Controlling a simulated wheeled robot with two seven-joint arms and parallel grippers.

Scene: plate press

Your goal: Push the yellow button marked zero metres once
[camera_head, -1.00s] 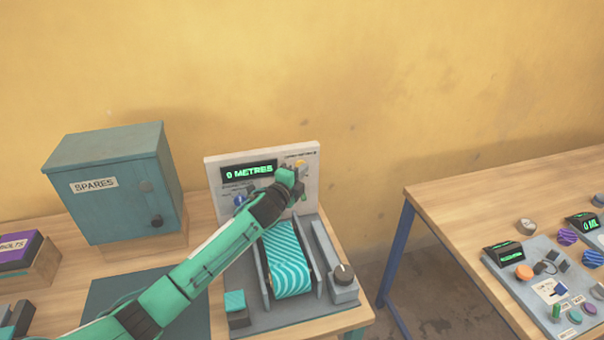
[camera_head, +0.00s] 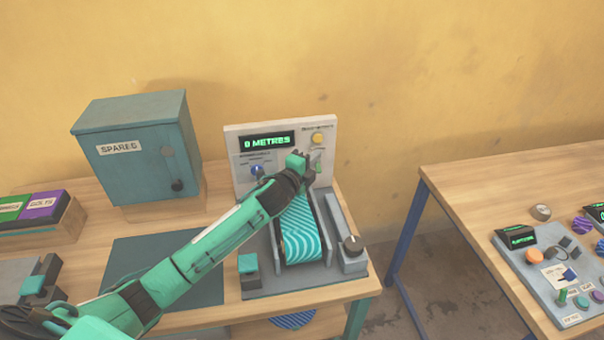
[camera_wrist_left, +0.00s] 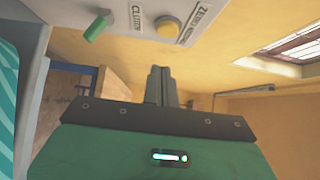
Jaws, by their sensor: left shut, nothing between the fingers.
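The yellow button (camera_head: 317,138) sits at the upper right of the upright white panel (camera_head: 232,150). The panel's display (camera_head: 268,141) reads 0 METRES in green. My left gripper (camera_head: 314,160) is in front of the panel, just below the button in the head view, shut and empty. In the left wrist view its closed fingers (camera_wrist_left: 161,84) point toward the panel, with the yellow button (camera_wrist_left: 172,27) above them and a visible gap between. The label by the button (camera_wrist_left: 190,22) reads ZERO METRES. My right gripper is out of view.
A green lever (camera_wrist_left: 97,28) and a blue knob (camera_head: 257,171) are also on the panel. Teal striped cloth (camera_head: 300,235) runs below, beside a dark knob (camera_head: 353,244). A SPARES cabinet (camera_head: 140,150) stands left. Another table (camera_head: 480,185) with controls is at right.

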